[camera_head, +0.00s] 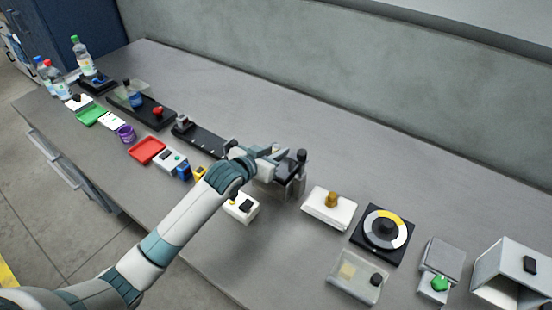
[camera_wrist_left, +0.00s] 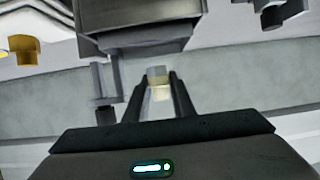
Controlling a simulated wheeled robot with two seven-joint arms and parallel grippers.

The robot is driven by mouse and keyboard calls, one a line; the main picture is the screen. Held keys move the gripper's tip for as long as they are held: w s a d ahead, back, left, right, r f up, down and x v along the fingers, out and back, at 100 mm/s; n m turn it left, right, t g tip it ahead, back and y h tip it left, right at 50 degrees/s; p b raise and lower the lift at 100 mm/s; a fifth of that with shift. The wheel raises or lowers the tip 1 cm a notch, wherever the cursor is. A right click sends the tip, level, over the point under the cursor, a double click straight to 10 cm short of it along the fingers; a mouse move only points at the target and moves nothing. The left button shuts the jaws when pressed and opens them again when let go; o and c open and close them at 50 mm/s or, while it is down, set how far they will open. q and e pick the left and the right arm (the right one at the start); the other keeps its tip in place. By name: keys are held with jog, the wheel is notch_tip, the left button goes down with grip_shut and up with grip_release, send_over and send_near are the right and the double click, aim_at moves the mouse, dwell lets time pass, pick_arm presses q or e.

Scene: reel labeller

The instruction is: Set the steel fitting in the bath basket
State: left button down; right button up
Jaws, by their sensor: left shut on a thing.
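My left gripper (camera_head: 276,154) reaches in over the middle of the bench. In the left wrist view its two dark fingers (camera_wrist_left: 158,95) are shut on a small pale metallic piece, which looks like the steel fitting (camera_wrist_left: 158,76). In the head view the gripper hides this piece. A grey metal box, likely the bath (camera_head: 291,187), stands at the gripper; it also shows in the left wrist view (camera_wrist_left: 140,40), just beyond the fingertips. A post with a dark knob (camera_head: 301,157) stands beside it. I cannot make out a basket. My right gripper is not in view.
A white block with a brass knob (camera_head: 332,201) and a black dial (camera_head: 386,230) stand to the right. A white box with a black knob (camera_head: 243,208) is near my forearm. Trays, bottles and small devices line the left. A grey wall (camera_head: 400,100) backs the bench.

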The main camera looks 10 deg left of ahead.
pick_arm(q)
jog(key=shift+f, duration=0.1)
notch_tip(320, 180, down, 3)
jog(key=shift+r+p, duration=0.2)
jog(key=shift+p, duration=0.3)
jog(key=shift+f, duration=0.45)
jog(key=shift+f, duration=0.15)
jog(key=c, duration=1.5)
grip_release()
jog(key=shift+s, duration=0.1)
jog(key=b+v, duration=0.2)
jog(key=v, duration=1)
jog(key=shift+b, duration=0.4)
